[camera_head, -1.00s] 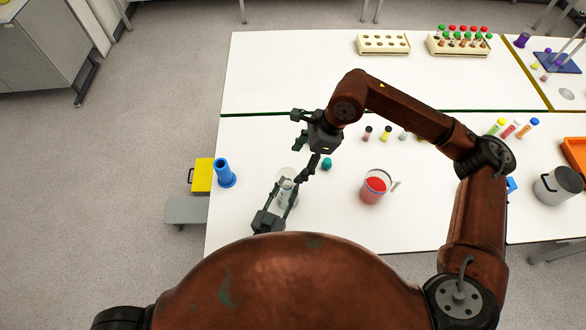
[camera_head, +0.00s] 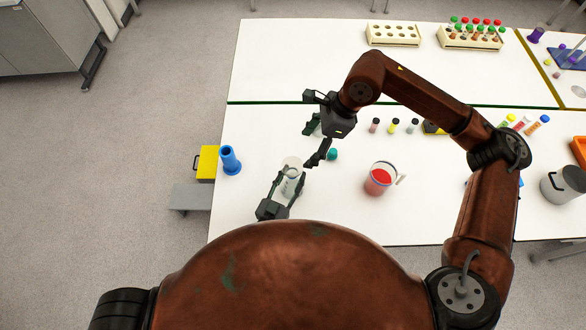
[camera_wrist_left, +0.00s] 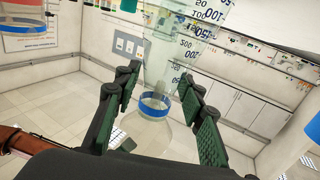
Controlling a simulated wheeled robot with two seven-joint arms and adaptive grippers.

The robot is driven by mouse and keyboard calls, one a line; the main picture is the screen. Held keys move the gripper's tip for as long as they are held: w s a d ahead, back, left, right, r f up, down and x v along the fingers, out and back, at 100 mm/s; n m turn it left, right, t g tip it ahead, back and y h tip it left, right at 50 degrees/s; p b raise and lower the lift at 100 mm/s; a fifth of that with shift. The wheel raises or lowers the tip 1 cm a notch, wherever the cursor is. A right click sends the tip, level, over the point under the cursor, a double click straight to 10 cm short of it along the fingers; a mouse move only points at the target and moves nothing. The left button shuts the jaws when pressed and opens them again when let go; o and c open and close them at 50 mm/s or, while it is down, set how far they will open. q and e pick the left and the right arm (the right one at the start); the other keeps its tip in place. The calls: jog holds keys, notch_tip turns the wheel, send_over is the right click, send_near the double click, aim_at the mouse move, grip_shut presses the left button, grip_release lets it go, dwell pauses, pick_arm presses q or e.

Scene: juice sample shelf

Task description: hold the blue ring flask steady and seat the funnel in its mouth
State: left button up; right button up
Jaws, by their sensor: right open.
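The clear blue ring flask (camera_head: 289,187) stands at the near left of the table. In the left wrist view its blue ring (camera_wrist_left: 154,105) and graduated body show between the fingers. My left gripper (camera_head: 287,181) has one finger on each side of the flask and looks shut on it. The clear funnel (camera_head: 291,163) appears as a pale round rim over the flask; in the left wrist view a clear flare (camera_wrist_left: 150,135) lies beyond the ring. How deep it sits I cannot tell. My right gripper (camera_head: 309,147) is open, just beyond and right of the flask.
A beaker of red liquid (camera_head: 379,181) stands to the right. A teal-capped vial (camera_head: 332,154) is close to my right gripper. A blue cylinder (camera_head: 229,161) and yellow box (camera_head: 207,163) are at the left edge. Racks stand at the back.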

pick_arm(q)
jog(key=shift+o, duration=1.4)
jog(key=v, duration=1.2)
jog(key=shift+r, duration=0.1)
